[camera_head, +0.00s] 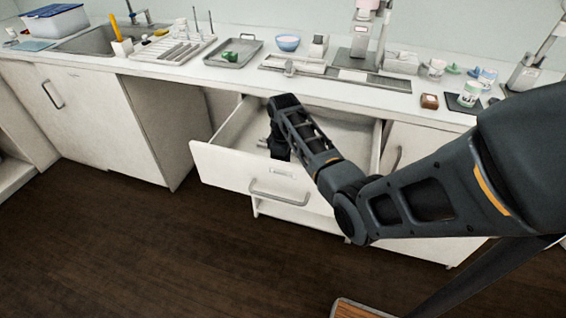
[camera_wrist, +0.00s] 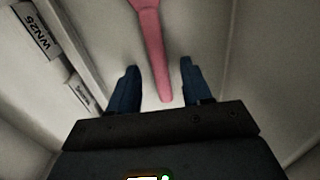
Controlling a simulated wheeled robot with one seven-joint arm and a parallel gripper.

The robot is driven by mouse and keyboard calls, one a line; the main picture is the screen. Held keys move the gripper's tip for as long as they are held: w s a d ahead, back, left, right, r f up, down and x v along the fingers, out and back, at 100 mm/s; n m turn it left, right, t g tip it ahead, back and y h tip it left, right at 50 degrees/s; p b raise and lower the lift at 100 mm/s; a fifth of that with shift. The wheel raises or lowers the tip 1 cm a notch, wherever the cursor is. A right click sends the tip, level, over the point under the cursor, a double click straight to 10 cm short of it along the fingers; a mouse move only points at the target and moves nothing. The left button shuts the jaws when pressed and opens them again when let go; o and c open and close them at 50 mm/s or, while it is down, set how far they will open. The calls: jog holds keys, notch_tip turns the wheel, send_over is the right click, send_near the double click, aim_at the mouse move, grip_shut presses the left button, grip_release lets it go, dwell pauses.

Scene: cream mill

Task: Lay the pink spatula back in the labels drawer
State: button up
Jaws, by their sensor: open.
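The pink spatula (camera_wrist: 154,50) shows in the wrist view, lying on the pale floor of the drawer, its handle pointing toward my gripper (camera_wrist: 157,85). The two dark blue fingers are apart, one on each side of the handle, with gaps between them and it. The labels drawer (camera_head: 225,167) is pulled open in the head view, with a small label and a handle on its front. My arm reaches down into it. The spatula is hidden behind my arm in the head view, and its upper end is cut off in the wrist view.
Inside the drawer, label strips, one reading WN25 (camera_wrist: 36,29), lie along the left in the wrist view. The drawer walls stand close around my gripper. Above is the counter (camera_head: 330,88) with a grey tray (camera_head: 213,59), a blue bowl (camera_head: 288,43) and several jars.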

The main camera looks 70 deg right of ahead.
jog(key=shift+r, duration=3.9)
